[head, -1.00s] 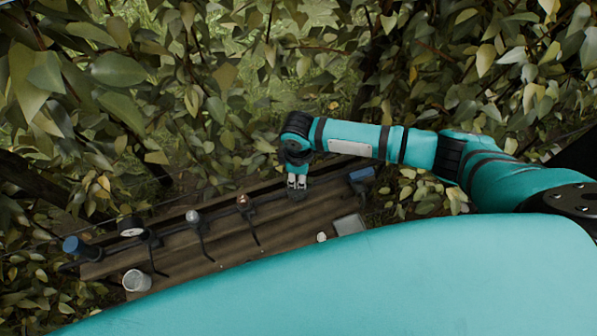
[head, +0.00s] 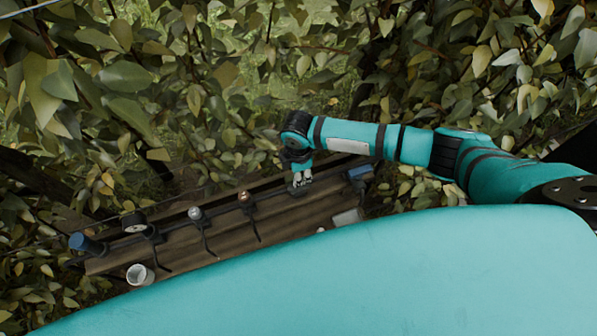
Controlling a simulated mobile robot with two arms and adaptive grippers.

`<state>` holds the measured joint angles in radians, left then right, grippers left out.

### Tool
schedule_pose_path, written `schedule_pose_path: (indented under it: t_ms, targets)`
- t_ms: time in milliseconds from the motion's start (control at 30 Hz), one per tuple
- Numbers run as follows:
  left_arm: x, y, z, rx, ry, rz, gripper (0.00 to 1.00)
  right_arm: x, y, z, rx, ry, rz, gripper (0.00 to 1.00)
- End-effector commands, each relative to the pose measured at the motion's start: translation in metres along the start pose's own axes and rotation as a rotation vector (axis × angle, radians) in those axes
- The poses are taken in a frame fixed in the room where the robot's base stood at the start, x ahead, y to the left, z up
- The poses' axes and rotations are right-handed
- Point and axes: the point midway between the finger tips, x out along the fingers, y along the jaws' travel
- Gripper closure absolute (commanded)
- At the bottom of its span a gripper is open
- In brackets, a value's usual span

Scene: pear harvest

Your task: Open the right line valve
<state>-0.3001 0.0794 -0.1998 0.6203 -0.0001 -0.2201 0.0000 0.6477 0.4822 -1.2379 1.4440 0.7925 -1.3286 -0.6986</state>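A dark pipe line with fittings runs along a wooden board (head: 185,247) in the lower middle of the head view. My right gripper (head: 302,182) points down at the right part of this line. Its two light fingertips are at a dark fitting (head: 298,191), which they partly hide. This fitting is probably the right line valve, but its handle cannot be made out. Whether the fingers touch or grip it cannot be told. My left gripper is not in view.
Left along the line are a copper-topped fitting (head: 244,197), a silver-topped fitting (head: 195,213), a round gauge (head: 134,223) and a blue end piece (head: 87,243). Another blue piece (head: 360,173) is at right. A white cup (head: 140,274) and grey box (head: 347,217) stand in front. Leaves surround the board.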

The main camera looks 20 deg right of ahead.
Motion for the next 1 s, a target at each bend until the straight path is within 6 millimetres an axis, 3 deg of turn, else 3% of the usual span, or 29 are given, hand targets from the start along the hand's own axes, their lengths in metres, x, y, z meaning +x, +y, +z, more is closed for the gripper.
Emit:
schedule_pose_path:
  t_ms: [333,367,500,833,1000]
  targets:
    - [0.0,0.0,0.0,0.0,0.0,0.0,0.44,-0.001,0.001,-0.001,-0.005,0.003,0.004,1.0]
    - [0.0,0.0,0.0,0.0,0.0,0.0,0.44,-0.001,0.001,-0.001,-0.005,0.003,0.004,0.74]
    - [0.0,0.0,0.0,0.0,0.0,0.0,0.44,-0.001,0.001,-0.001,-0.004,0.002,0.003,0.56]
    - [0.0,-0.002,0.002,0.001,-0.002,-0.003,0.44,-0.004,0.001,-0.001,-0.002,0.002,0.002,0.56]
    - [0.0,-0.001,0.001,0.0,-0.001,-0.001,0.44,-0.028,0.001,0.0,-0.003,0.001,0.005,0.56]
